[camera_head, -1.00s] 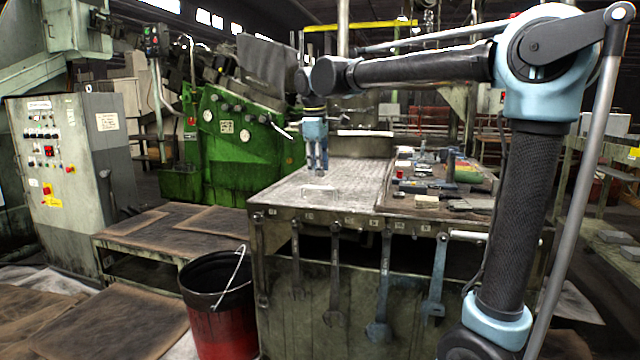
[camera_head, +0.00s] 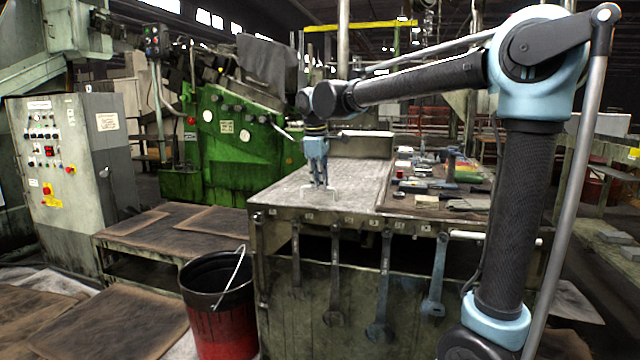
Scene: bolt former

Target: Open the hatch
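The hatch seems to be the light metal plate (camera_head: 350,181) on the left of the bench top. A thin, pale handle (camera_head: 321,192) stands up near its front edge. The plate lies flat and looks closed. My gripper (camera_head: 319,186) points down over the plate, right at the handle. Its two fingers look slightly apart, with a narrow gap. The fingertips overlap the handle in the picture, and I cannot tell whether they touch it. Nothing is visibly held.
Several wrenches (camera_head: 381,290) hang along the bench front. Small tools and boxes (camera_head: 428,180) cover the right of the bench top. A red bucket (camera_head: 222,320) stands at front left. A green machine (camera_head: 240,140) stands behind, a grey control cabinet (camera_head: 62,180) far left.

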